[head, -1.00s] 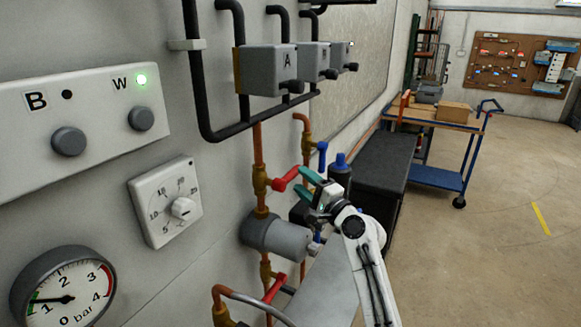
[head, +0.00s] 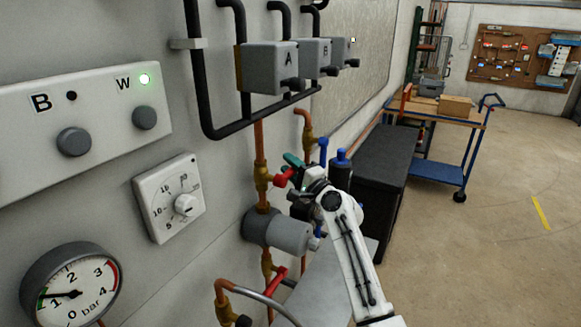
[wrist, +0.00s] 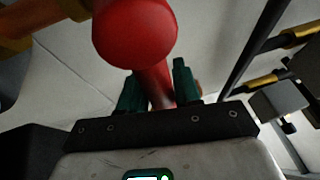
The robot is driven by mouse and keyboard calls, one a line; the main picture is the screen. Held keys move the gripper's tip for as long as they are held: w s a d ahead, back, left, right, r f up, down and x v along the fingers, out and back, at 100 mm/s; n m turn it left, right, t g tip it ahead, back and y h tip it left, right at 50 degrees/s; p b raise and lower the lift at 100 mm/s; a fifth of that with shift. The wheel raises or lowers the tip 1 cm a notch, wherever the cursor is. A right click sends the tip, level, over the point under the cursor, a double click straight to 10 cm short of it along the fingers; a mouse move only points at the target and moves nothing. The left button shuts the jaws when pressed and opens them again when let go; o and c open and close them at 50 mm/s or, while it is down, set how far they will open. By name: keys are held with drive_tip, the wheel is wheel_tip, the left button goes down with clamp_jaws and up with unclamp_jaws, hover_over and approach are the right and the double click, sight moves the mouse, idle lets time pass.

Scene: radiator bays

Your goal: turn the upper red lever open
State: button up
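The upper red lever (head: 283,180) sits on a brass valve (head: 262,178) in the copper pipe by the wall. In the wrist view its round red end (wrist: 135,32) looms large, and its shaft (wrist: 154,82) runs down between my green fingers. My gripper (head: 293,161) is at the lever, with a finger on each side of the shaft and little or no gap showing, so it looks shut on it. My gripper also shows in the wrist view (wrist: 158,88). Part of the lever is hidden behind my gripper in the head view.
A lower red lever (head: 276,285) and a grey cylinder (head: 278,232) sit below. Boxes A (head: 270,67) and B hang above. Open floor lies to the right.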

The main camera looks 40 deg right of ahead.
clamp_jaws()
drive_tip(key=shift+b, duration=0.8)
drive_tip(key=s+a+r+n+y+b, duration=0.1)
drive_tip(key=a+r+n+y+b, duration=0.2)
drive_tip(key=n+b, duration=0.8)
drive_tip(key=s+a+r+n+y+b, duration=0.1)
drive_tip(key=a+r+n+y+b, duration=0.2)
drive_tip(key=n+y+b, duration=0.5)
drive_tip(key=shift+s+a+r+n+y+b, duration=0.3)
drive_tip(key=shift+n+b, duration=2)
drive_tip(key=shift+b, duration=3.9)
drive_tip(key=shift+w+r, duration=0.15)
drive_tip(key=shift+r, duration=0.05)
